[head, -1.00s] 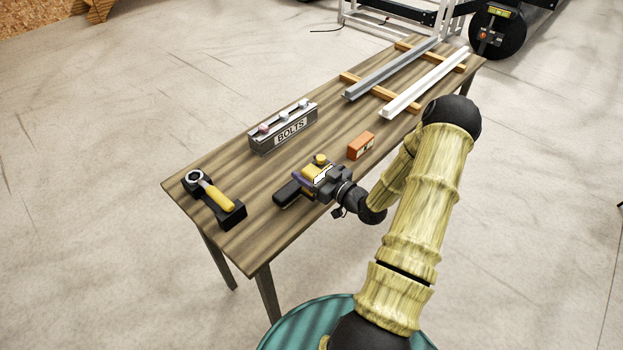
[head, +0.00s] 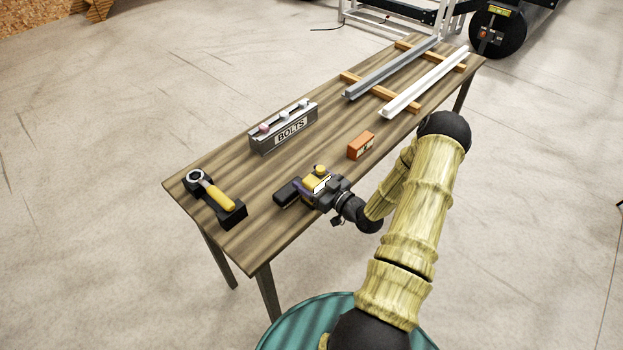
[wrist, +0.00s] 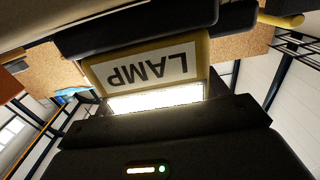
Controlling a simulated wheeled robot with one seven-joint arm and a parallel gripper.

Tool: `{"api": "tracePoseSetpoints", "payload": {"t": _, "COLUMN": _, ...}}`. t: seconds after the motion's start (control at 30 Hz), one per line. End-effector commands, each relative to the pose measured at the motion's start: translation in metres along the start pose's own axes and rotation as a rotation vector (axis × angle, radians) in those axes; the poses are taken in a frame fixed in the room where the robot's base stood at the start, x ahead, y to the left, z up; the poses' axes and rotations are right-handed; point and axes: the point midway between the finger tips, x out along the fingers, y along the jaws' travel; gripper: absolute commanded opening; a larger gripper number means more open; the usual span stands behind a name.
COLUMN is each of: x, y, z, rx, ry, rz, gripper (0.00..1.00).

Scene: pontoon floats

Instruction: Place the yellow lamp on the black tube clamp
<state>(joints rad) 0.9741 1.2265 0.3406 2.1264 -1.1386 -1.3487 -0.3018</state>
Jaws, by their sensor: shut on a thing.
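The yellow lamp (wrist: 110,70) is between my gripper's dark fingers in the wrist view; its white label reads LAMP upside down, and a bright white strip runs along its lower edge. My gripper (head: 311,187) is shut on the lamp. In the head view the lamp's yellow body (head: 316,175) shows at the gripper, over the table's near edge; the gap to the tabletop is hard to judge.
A white frame and black float (head: 497,35) stand beyond.

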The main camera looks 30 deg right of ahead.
Motion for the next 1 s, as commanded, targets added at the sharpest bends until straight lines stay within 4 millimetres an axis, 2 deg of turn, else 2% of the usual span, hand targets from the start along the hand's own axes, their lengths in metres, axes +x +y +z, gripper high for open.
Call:
{"api": "tracePoseSetpoints", "payload": {"t": 0.07, "x": 0.000, "y": 0.000, "z": 0.003, "rx": -0.001, "ry": 0.002, "rz": 0.000, "gripper": 0.35}}
{"api": "tracePoseSetpoints", "payload": {"t": 0.1, "x": 0.000, "y": 0.000, "z": 0.002, "rx": 0.000, "ry": 0.000, "rz": 0.000, "gripper": 0.78}}
{"api": "tracePoseSetpoints", "payload": {"t": 0.2, "x": 0.000, "y": 0.000, "z": 0.002, "rx": 0.000, "ry": 0.000, "rz": 0.000, "gripper": 0.94}}
{"api": "tracePoseSetpoints", "payload": {"t": 0.6, "x": -0.002, "y": 0.000, "z": -0.001, "rx": 0.000, "ry": -0.001, "rz": 0.001, "gripper": 0.94}}
{"api": "tracePoseSetpoints", "payload": {"t": 0.77, "x": -0.024, "y": 0.001, "z": 0.003, "rx": 0.000, "ry": -0.003, "rz": 0.003, "gripper": 0.94}}
{"api": "tracePoseSetpoints", "payload": {"t": 1.0, "x": -0.071, "y": 0.001, "z": 0.003, "rx": 0.000, "ry": -0.002, "rz": 0.004, "gripper": 0.94}}
